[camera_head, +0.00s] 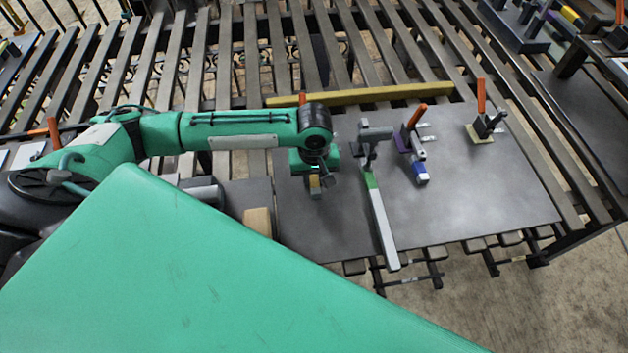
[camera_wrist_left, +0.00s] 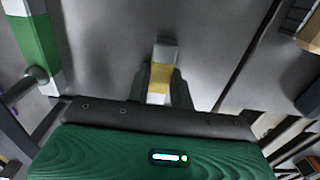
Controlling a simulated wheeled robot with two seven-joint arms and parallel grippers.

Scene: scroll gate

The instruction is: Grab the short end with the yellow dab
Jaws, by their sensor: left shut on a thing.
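A short grey bar end with a yellow dab (camera_wrist_left: 160,77) sits between the fingers of my left gripper (camera_wrist_left: 161,92) in the left wrist view. The fingers are shut on it from both sides at the yellow part, and the grey tip sticks out beyond them. In the head view my left gripper (camera_head: 318,187) is low over the left part of the dark plate (camera_head: 470,195), with the yellow dab (camera_head: 314,183) just visible at it. The rest of the piece is hidden by the gripper and arm. My right gripper is not in view.
A long pale bar with a green band (camera_head: 380,220) lies right of my left gripper; its band also shows in the left wrist view (camera_wrist_left: 36,42). A blue-ended piece (camera_head: 421,173) and orange-handled clamps (camera_head: 481,96) stand farther right. A yellow beam (camera_head: 375,94) runs behind.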

